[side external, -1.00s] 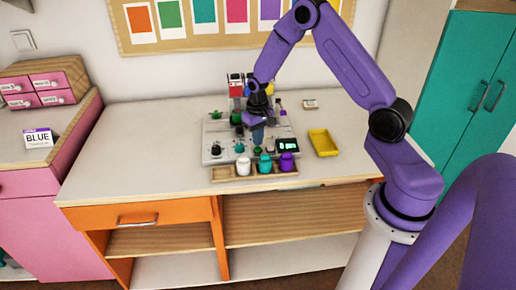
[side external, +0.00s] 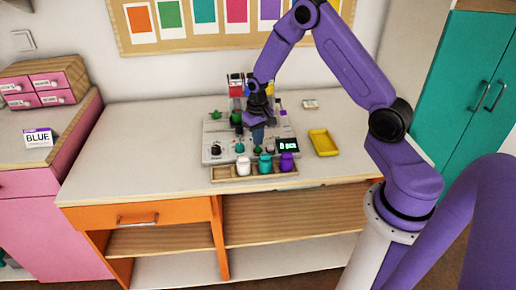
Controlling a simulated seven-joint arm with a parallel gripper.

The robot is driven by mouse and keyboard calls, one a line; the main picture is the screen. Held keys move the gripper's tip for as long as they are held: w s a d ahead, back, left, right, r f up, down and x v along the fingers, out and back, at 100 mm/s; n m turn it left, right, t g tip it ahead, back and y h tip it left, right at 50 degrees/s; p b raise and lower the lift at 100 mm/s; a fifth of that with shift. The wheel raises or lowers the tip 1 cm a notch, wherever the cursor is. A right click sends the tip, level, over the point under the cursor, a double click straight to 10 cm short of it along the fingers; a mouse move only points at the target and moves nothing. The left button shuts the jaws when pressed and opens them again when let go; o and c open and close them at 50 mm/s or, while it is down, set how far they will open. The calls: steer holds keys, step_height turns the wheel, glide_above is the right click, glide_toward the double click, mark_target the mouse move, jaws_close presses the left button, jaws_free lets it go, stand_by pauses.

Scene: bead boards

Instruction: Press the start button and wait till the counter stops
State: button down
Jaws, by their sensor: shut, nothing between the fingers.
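A grey machine panel (side external: 228,141) stands on the worktop with knobs and small parts on it. A small dark display (side external: 288,145) with light characters is at its right end; the characters are too small to read surely. A dark green round part (side external: 258,150), perhaps the start button, sits near the panel's front edge. My gripper hides part of the panel's middle.
A wooden rack with white (side external: 243,166), teal (side external: 265,163) and purple (side external: 287,161) jars stands before the panel. A yellow tray (side external: 323,143) lies to its right. A small pale box (side external: 310,104) lies behind. The worktop's left side is clear.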

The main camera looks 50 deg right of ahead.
steer(key=shift+f, duration=1)
stand_by(0.8)
steer(key=shift+r, duration=3.55)
